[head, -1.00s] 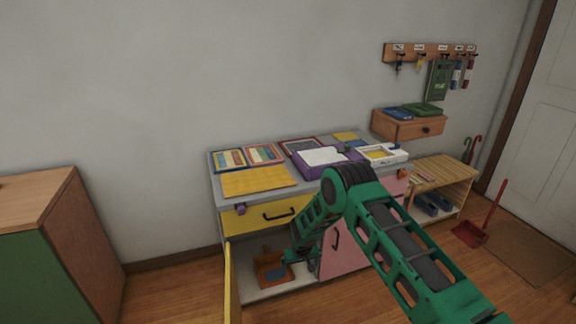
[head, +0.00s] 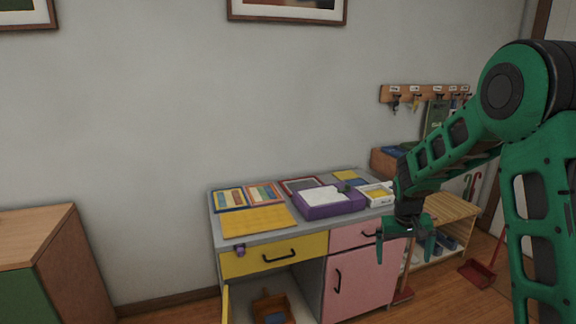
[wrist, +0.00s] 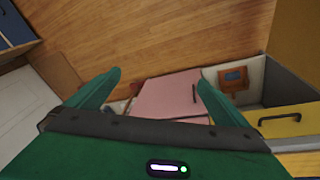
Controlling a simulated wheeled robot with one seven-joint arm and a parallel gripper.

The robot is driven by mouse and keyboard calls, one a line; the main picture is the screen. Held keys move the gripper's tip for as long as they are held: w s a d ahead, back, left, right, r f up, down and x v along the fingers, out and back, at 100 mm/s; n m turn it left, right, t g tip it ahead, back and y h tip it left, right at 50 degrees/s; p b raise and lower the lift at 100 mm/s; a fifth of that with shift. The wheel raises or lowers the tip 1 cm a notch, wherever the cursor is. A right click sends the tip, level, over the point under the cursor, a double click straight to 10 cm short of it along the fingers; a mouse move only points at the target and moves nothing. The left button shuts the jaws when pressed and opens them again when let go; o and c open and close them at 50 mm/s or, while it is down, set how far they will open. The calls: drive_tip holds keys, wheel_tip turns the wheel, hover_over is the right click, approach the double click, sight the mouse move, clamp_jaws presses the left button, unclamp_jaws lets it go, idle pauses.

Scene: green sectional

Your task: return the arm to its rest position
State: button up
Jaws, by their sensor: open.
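My green arm is folded up at the right of the head view. My gripper (head: 408,246) hangs from it, pointing down, in front of the right end of the grey-topped cabinet (head: 262,236). In the wrist view my gripper (wrist: 160,85) has its two green fingers spread apart with nothing between them. Beyond the fingers, the pink cabinet door (wrist: 168,97) and the wood floor (wrist: 180,35) show. The arm hides part of the wall rack and the door at the right.
The cabinet holds a yellow mat (head: 258,221), a purple box (head: 330,205) and a white tray (head: 378,195). Its left lower compartment is open, with an orange-brown box (head: 270,305) inside. A slatted bench (head: 445,215) and red dustpan (head: 478,272) stand at right.

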drive_tip(key=s+d+r+m, duration=0.1)
drive_tip(key=s+d+r, duration=0.25)
drive_tip(key=s, duration=0.35)
drive_tip(key=s+d+r+m+g, duration=0.1)
drive_tip(key=s+d+r, duration=0.1)
drive_tip(key=s+r, duration=0.35)
drive_tip(key=s+d+r+m, duration=0.1)
drive_tip(key=s+d+r, duration=0.1)
drive_tip(key=s, duration=0.6)
drive_tip(key=s+a+m+y, duration=0.1)
drive_tip(key=s+y, duration=0.1)
drive_tip(key=s, duration=1.7)
drive_tip(key=shift+s+a+r+m+g, duration=0.2)
drive_tip(key=shift+s+r+m+g, duration=0.15)
drive_tip(key=shift+m+g, duration=0.05)
